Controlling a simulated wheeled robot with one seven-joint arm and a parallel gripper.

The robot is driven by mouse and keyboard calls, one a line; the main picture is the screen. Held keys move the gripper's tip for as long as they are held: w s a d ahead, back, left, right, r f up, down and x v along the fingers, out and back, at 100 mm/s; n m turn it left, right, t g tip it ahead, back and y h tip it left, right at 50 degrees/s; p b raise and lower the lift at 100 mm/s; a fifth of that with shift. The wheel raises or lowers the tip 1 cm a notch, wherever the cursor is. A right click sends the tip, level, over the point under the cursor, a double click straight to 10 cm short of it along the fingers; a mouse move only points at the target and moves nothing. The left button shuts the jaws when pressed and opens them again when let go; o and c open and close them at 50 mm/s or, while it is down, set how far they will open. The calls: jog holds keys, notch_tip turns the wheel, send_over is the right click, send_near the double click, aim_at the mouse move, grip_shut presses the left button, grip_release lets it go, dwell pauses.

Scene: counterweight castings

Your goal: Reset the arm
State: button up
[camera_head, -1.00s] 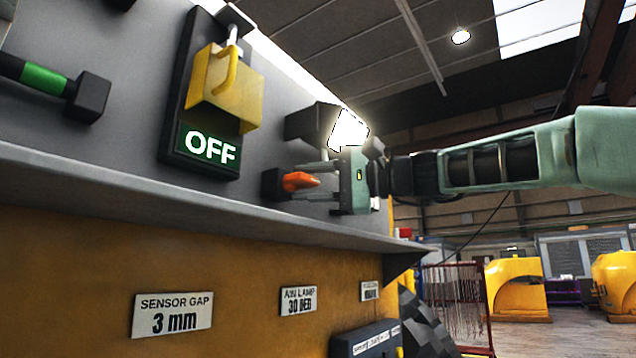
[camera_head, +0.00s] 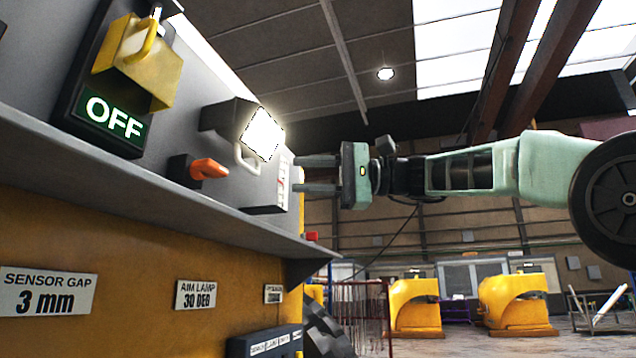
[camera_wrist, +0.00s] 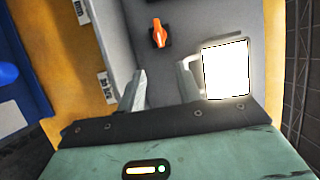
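My gripper (camera_head: 316,174) is at the right end of the panel, with its two fingers pointing left and a clear gap between them. It holds nothing. In the wrist view my gripper (camera_wrist: 160,92) also shows its fingers apart, with the panel beyond. A lit lamp (camera_head: 262,134) with a pale handle is on the panel, left of the fingers; the lamp (camera_wrist: 226,70) is bright beside the right finger in the wrist view. An orange lever (camera_head: 208,169) is further left on the panel, apart from the gripper. It also shows in the wrist view (camera_wrist: 159,33).
A yellow padlock-shaped block (camera_head: 140,65) hangs over a green OFF sign (camera_head: 114,120). Yellow castings (camera_head: 517,300) stand on the floor behind. Space right of the panel is open.

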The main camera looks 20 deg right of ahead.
jog(key=shift+v, duration=0.8)
jog(key=w+d+f+m+t+h, duration=0.1)
jog(key=w+f+h, duration=0.15)
jog(key=f, duration=0.75)
jog(key=w+d+f+m+h, duration=0.1)
jog(key=d+f+m+h, duration=0.15)
jog(key=f, duration=0.75)
jog(key=w+d+f+m+t+h, duration=0.15)
jog(key=f+h, duration=0.25)
jog(key=f, duration=0.5)
jog(key=s+d+f+n+g+h, duration=0.25)
jog(key=s+f, duration=0.25)
jog(key=f, duration=0.7)
jog(key=s+d+f+n+g+h, duration=0.15)
jog(key=s+d+f+h, duration=0.35)
jog(key=f, duration=0.6)
jog(key=s+d+f+n, duration=0.2)
jog(key=s+f+n, duration=0.2)
jog(key=s+f, duration=0.45)
jog(key=s+a+r+n+g, duration=0.1)
jog(key=s+a+n, duration=0.3)
jog(key=a, duration=0.5)
jog(key=s+a+r+n+g, duration=0.2)
jog(key=s+a+n, duration=0.1)
jog(key=s+a, duration=0.6)
jog(key=shift+s+a+n, duration=0.2)
jog(key=shift+n, duration=0.2)
